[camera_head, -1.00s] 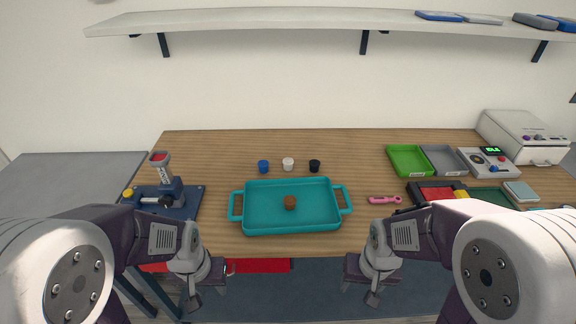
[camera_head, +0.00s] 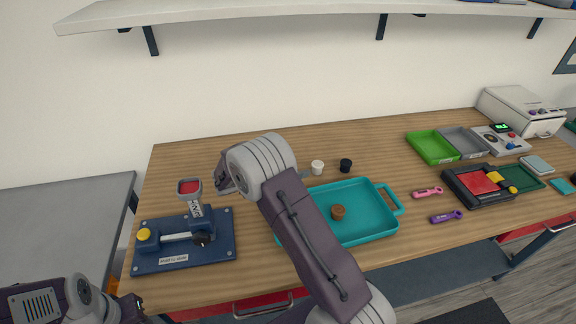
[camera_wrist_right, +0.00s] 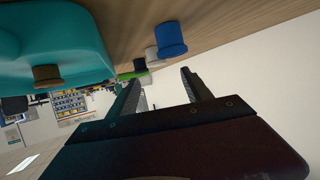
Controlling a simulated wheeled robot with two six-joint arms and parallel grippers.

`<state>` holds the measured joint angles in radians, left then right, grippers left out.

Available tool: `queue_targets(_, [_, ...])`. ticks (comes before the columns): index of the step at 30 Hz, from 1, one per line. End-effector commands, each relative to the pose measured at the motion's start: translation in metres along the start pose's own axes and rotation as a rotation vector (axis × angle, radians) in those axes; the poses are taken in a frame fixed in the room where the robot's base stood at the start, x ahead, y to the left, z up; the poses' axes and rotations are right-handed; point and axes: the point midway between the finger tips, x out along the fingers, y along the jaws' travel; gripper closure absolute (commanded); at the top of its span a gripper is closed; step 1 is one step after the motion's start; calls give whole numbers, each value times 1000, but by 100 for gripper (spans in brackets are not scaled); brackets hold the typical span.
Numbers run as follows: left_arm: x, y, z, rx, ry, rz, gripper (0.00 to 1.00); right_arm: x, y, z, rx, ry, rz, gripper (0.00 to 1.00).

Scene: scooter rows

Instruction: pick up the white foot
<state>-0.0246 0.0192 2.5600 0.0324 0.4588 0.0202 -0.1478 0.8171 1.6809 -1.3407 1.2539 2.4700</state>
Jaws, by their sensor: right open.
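The white foot (camera_head: 317,167) is a small cup-like piece standing on the wooden table behind the teal tray. It also shows in the right wrist view (camera_wrist_right: 152,57), between the blue foot (camera_wrist_right: 170,40) and the black foot (camera_wrist_right: 139,65). In the head view the black foot (camera_head: 346,165) stands to its right, and my right arm hides the blue foot. My right gripper (camera_wrist_right: 160,88) is open and empty, its fingers apart, with the feet beyond the fingertips. In the head view the right gripper (camera_head: 227,176) is partly hidden by its wrist. My left gripper (camera_head: 130,307) is at the lower left edge, fingers unclear.
A teal tray (camera_head: 388,228) holds a brown foot (camera_head: 338,212). A blue fixture (camera_head: 185,242) with an upright post stands left of my right arm. Green (camera_head: 433,147) and grey (camera_head: 463,142) trays are at the right. A shelf (camera_head: 270,10) hangs above.

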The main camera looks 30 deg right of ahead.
Motion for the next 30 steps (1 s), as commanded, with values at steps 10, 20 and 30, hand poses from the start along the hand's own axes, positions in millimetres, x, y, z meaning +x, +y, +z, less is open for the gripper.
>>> queue_targets(10, [-7,0,-1,0,0,0,64,22,1,4,-13,-3,1,42])
queue_targets(20, [-21,0,-2,0,0,0,64,61,0,5,-14,-4,4,42])
queue_targets(30, [-24,0,-2,0,0,0,64,90,-2,9,-12,-4,-2,42])
